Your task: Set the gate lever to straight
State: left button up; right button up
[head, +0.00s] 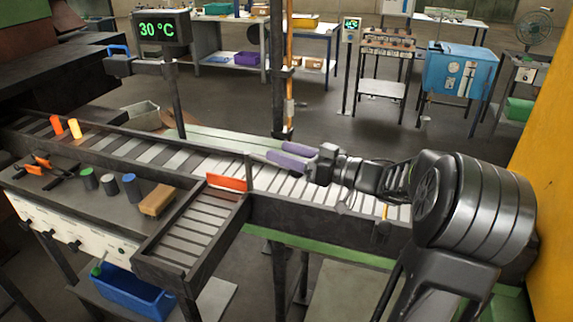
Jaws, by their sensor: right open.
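My right gripper (276,151) reaches in from the right over the roller conveyor (180,157). Its two purple fingers are apart, point left and hold nothing. An orange gate plate (227,182) stands at the mouth of the short side branch (190,232), along the conveyor's near edge. A dark upright piece (249,165) rises at the plate's right end, a little left of and below the fingertips. I cannot tell for sure whether it is the gate lever. The fingers look apart from it. My left gripper is not in view.
A glowing orange billet (74,128) and another (56,124) are at the conveyor's far left. Dark cylinders (109,184) and a tan block (157,200) sit on the near bench. A thin orange pole (289,75) stands behind the gripper. A yellow wall (545,170) is at right.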

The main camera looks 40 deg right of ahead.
notch_tip(320, 180, up, 6)
jog(key=shift+r, duration=0.15)
dwell(0.6)
